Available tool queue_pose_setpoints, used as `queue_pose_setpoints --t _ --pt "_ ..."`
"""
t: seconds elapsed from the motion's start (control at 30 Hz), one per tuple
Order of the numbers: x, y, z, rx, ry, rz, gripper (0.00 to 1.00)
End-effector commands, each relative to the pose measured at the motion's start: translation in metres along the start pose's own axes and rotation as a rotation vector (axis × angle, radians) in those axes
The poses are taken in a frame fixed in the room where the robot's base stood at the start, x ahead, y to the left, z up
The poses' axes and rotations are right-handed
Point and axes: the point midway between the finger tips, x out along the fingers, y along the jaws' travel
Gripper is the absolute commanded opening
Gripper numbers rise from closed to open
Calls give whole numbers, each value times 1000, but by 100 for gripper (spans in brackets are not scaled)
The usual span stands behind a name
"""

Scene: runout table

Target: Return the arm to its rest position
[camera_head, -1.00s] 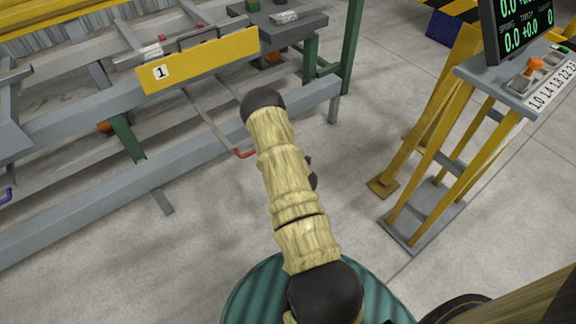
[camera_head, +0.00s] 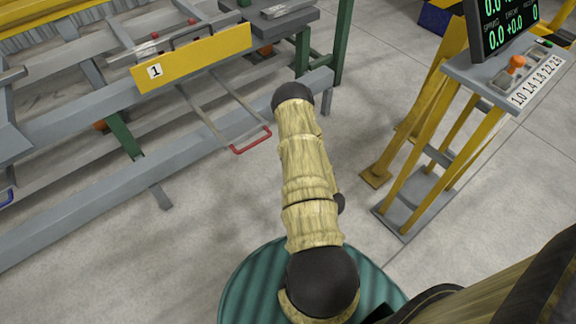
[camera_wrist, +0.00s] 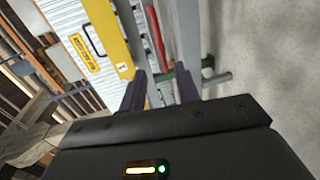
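My arm shows in the head view as wood-textured segments running from a dark round joint at the lower middle up to a dark round joint near the runout table. My gripper is not clearly visible there. In the wrist view, my gripper (camera_wrist: 161,85) has its two dark fingers apart, with nothing seen held between them. Beyond the fingers lie the yellow plate marked 1 (camera_wrist: 122,67) and grey rails, seen turned on their side. No contact with them can be made out.
The runout table's yellow plate (camera_head: 195,58) and grey rail (camera_head: 120,170) are at left. A red handle (camera_head: 252,142) juts out just left of my arm. A yellow-legged stand (camera_head: 440,165) with a display (camera_head: 503,25) is at right. Floor between is clear.

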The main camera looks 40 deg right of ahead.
Motion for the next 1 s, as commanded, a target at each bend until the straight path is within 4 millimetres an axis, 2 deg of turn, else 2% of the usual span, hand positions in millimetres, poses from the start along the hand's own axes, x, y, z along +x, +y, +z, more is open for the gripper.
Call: queue_pose_setpoints --t 0.63,0.77,1.0 --pt "3 3 0 6 0 -6 32" --pt "17 14 -1 46 -9 -50 32" --pt "50 53 -10 223 -81 -208 32"
